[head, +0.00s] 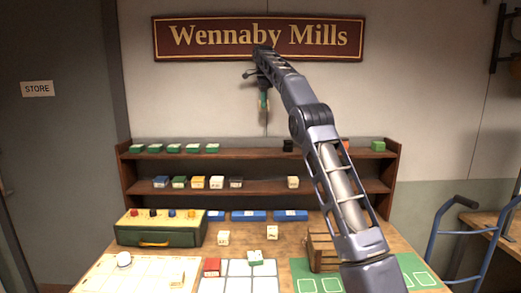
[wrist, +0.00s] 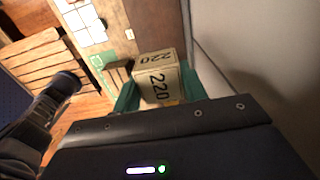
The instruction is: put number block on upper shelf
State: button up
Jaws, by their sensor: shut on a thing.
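My gripper (head: 264,101) is raised high in front of the wall, above the shelf unit. In the wrist view, it is shut on a cream number block marked 220 (wrist: 157,82), held between teal fingertips. The block is hard to make out in the head view. The upper shelf (head: 250,153) carries several green-topped boxes (head: 190,148) at left, a black block (head: 287,145) right of centre, and a green block (head: 378,146) at the right end. A bare stretch lies between the boxes and the black block. My arm hides part of the right side.
The lower shelf (head: 265,187) holds a row of coloured blocks and a lone cream block (head: 293,182). A sign (head: 210,38) hangs on the wall near my arm.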

notch_tip(320, 180, down, 20)
jog(key=shift+r, duration=0.25)
dwell(0.5)
jog(key=shift+f, duration=0.1)
jog(key=o, duration=1)
jog(key=shift+c, duration=0.2)
notch_tip(320, 180, up, 11)
jog(key=s+d+r+n+t, duration=0.15)
jog(key=s+d+n, duration=0.25)
jog(key=s+d, duration=0.7)
jog(key=s+d+r+n+t, duration=0.1)
jog(key=s+d+r+n, duration=0.35)
jog(key=s, duration=0.95)
jog(key=s+d+f+n, duration=0.3)
jog(key=s+f, duration=0.4)
jog(key=s, duration=0.2)
jog(key=s+d+f+n+t, duration=0.1)
jog(key=s+d+f+n, duration=0.2)
jog(key=s+f, duration=0.4)
jog(key=s+d+f+n+t, duration=0.1)
jog(key=s+d+f+n, duration=0.2)
jog(key=s+f, duration=0.4)
jog(key=s, duration=0.6)
jog(key=shift+s+d+f, duration=0.2)
jog(key=shift+d+f, duration=0.05)
jog(key=shift+f, duration=0.1)
